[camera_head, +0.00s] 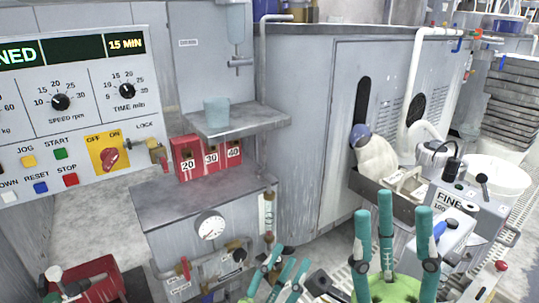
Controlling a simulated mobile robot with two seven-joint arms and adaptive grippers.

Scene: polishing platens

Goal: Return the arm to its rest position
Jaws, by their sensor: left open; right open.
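My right gripper (393,228) shows at the bottom, right of centre. Its several teal fingers point up and stand apart over a green palm, with nothing between them. My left gripper (279,272) shows lower and further left at the bottom edge. Only its teal fingers are in view; they are spread and hold nothing that I can see. Both arms behind the grippers are mostly out of the picture.
A control panel (75,110) with dials and buttons fills the upper left. A grey cup (216,111) stands on a metal shelf (240,124) above red numbered blocks (207,160). A grey cabinet (300,130) stands behind. A machine marked FINE (449,199) is close to my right gripper.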

